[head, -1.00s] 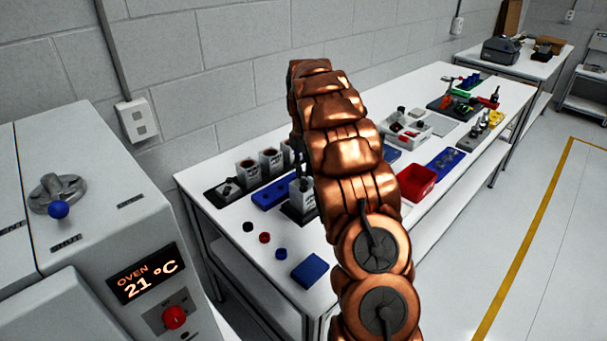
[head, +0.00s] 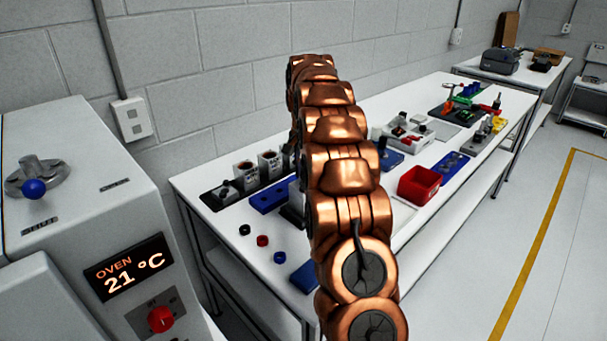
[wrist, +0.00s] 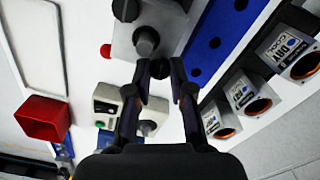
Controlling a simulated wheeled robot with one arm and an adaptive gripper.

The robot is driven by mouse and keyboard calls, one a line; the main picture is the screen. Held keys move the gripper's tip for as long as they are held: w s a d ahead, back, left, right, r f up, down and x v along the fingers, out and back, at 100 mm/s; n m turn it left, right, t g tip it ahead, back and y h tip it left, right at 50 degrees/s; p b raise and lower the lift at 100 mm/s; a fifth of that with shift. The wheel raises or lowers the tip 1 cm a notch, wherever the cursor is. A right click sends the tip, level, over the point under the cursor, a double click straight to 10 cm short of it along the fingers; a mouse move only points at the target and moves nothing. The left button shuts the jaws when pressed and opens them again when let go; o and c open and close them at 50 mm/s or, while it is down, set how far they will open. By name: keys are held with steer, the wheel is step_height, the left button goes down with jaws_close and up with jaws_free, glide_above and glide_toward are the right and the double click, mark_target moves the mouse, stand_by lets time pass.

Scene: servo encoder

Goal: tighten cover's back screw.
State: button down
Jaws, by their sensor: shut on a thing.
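My gripper (wrist: 163,72) shows in the wrist view with its two dark fingers a little apart. It is shut on a small dark piece between the fingertips, too dark to identify. Just beyond the fingertips is a grey block (wrist: 172,22) with a dark round knob (wrist: 146,40) and another dark round part (wrist: 125,9) on it. I cannot tell whether these are the cover and its screws, or whether the held piece touches them. In the head view my copper arm hides most of the gripper and the spot under it.
A blue strip with holes (wrist: 215,42) and labelled cups (wrist: 238,92) lie right in the wrist view. A red bin (head: 418,185) and a grey device (wrist: 112,97) are nearby. The oven (head: 95,235) stands left. Small caps (head: 262,240) lie near the table's front.

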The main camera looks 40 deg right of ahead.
steer(key=shift+m+b, duration=0.4)
steer(key=shift+m, duration=0.7)
steer(key=shift+r, duration=0.1)
steer(key=c, duration=1)
jaws_free()
